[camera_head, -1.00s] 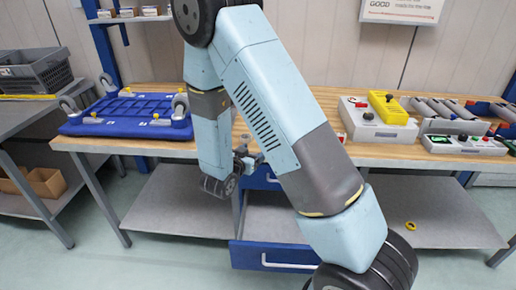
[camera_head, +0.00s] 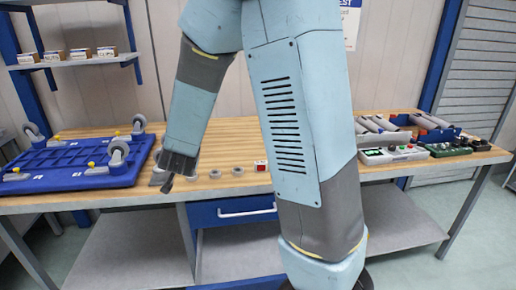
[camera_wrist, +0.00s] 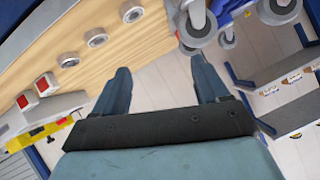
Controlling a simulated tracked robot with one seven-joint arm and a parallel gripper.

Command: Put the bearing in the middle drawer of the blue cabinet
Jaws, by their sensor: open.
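Small grey ring-shaped bearings lie in a row on the wooden bench top. Two show in the head view, one (camera_head: 215,174) beside another (camera_head: 237,171). Three show in the wrist view, at the left (camera_wrist: 68,59), middle (camera_wrist: 96,37) and right (camera_wrist: 132,10). The blue cabinet's upper drawer (camera_head: 210,214) under the bench is closed. A lower blue drawer front (camera_head: 240,285) sticks out at the bottom edge, mostly hidden by my arm. My gripper (camera_head: 168,183) is open and empty near the bench's front edge, left of the bearings. Its spread fingers show in the wrist view (camera_wrist: 163,85).
A blue wheeled dolly (camera_head: 75,165) lies upside down on the bench's left. A small red-button box (camera_head: 261,166) sits right of the bearings. Control boxes (camera_head: 393,154) and a blue bin (camera_head: 425,130) stand farther right. A shelf with small boxes (camera_head: 80,55) hangs at back left.

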